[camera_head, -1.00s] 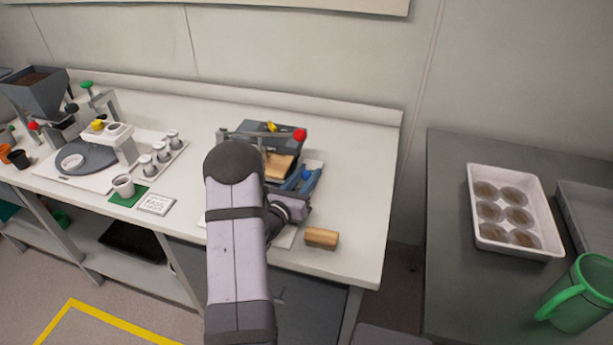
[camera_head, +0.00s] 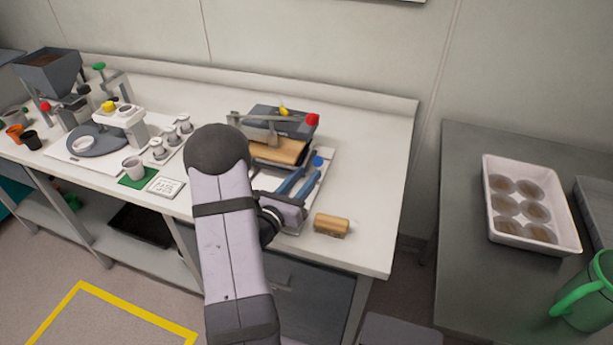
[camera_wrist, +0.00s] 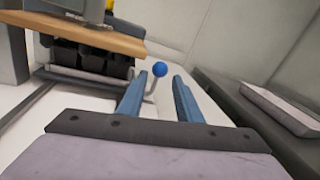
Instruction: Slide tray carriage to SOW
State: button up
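The tray carriage shows in the wrist view as a pale bar and dark cells (camera_wrist: 90,62) under a wooden plate. A blue ball knob (camera_wrist: 160,69) on a thin bent stem stands at its right side. The knob also shows in the head view (camera_head: 318,161), to the right of the wooden plate (camera_head: 280,150). My gripper (camera_head: 309,172) is open, with two blue fingers. In the wrist view the knob appears between the fingertips (camera_wrist: 160,74), at or just beyond them; I cannot tell whether they touch it. I see no readable SOW label.
The press has a red knob (camera_head: 312,119) and a yellow knob (camera_head: 283,111). A white tray of pots (camera_head: 490,205) and a green mug (camera_head: 585,300) are on the right table.

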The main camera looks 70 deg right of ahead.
aim_at(315, 165)
jog(key=shift+o, duration=1.4)
jog(key=shift+a, duration=0.1)
jog(key=shift+w+a+f, duration=0.1)
jog(key=shift+w+a, duration=0.1)
jog(key=shift+a, duration=0.3)
jog(key=shift+a+b, duration=0.3)
jog(key=shift+a, duration=0.1)
jog(key=shift+s+d+p, duration=0.25)
jog(key=shift+d+p, duration=0.1)
jog(key=shift+d, duration=0.85)
jog(key=shift+s+d+p, duration=0.2)
jog(key=shift+d+p, duration=0.2)
jog(key=shift+d, duration=0.85)
jog(key=shift+s+d+p, duration=0.25)
jog(key=shift+d+p, duration=0.1)
jog(key=shift+d, duration=0.85)
